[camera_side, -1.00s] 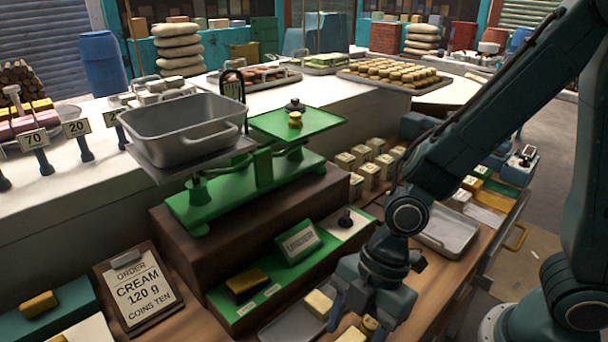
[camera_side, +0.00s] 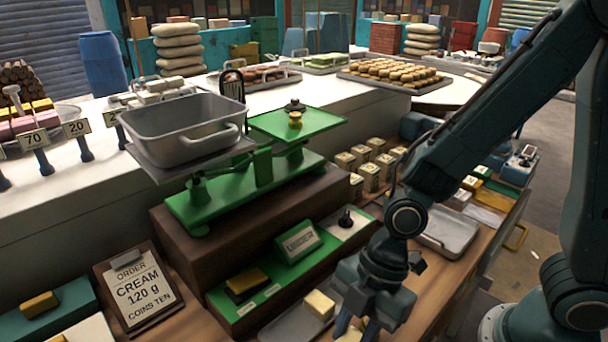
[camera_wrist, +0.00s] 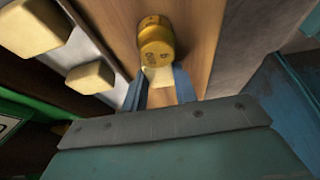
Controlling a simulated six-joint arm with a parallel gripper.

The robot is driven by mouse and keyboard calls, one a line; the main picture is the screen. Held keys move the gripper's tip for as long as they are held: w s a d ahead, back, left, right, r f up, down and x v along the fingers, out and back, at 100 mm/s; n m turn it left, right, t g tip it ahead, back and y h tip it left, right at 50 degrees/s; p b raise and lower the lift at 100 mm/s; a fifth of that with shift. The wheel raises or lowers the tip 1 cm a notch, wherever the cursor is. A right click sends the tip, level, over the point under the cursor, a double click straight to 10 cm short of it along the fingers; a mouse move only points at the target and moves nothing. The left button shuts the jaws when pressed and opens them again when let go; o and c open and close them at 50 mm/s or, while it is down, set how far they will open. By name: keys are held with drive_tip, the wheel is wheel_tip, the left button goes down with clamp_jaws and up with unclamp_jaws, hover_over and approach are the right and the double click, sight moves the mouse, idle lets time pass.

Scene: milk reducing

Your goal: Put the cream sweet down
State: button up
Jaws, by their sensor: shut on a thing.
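My gripper (camera_side: 358,328) is low at the bottom edge of the side view, right of the grey tray. In the wrist view its two blue fingertips (camera_wrist: 160,86) are shut on a pale cream sweet (camera_wrist: 158,76), over or on the wooden counter; I cannot tell whether the sweet touches the wood. The side view does not show this sweet. A brass weight (camera_wrist: 156,42) stands just beyond it in the wrist view. Another cream sweet (camera_side: 319,304) lies on the grey tray (camera_side: 283,328); two pale blocks show there in the wrist view (camera_wrist: 90,77).
A green balance scale (camera_side: 250,185) carries a grey pan (camera_side: 185,130) on the left and small weights (camera_side: 295,115) on its right plate. An order card (camera_side: 138,290) reads cream 120 g. A second metal tray (camera_side: 450,232) lies behind my gripper. Bare wooden counter (camera_wrist: 195,25) surrounds the brass weight.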

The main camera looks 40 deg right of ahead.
sight(345, 335)
drive_tip(key=shift+r, duration=0.1)
wheel_tip(345, 335, up, 20)
idle(1.0)
idle(0.5)
drive_tip(key=w+a+m+t+h, duration=0.1)
drive_tip(key=w+a+m+t, duration=0.2)
drive_tip(key=w+a+m, duration=0.5)
drive_tip(key=w+r+m, duration=0.1)
drive_tip(key=w+m, duration=0.1)
drive_tip(key=w, duration=0.2)
drive_tip(key=shift+a+t, duration=0.15)
drive_tip(key=shift+t, duration=0.15)
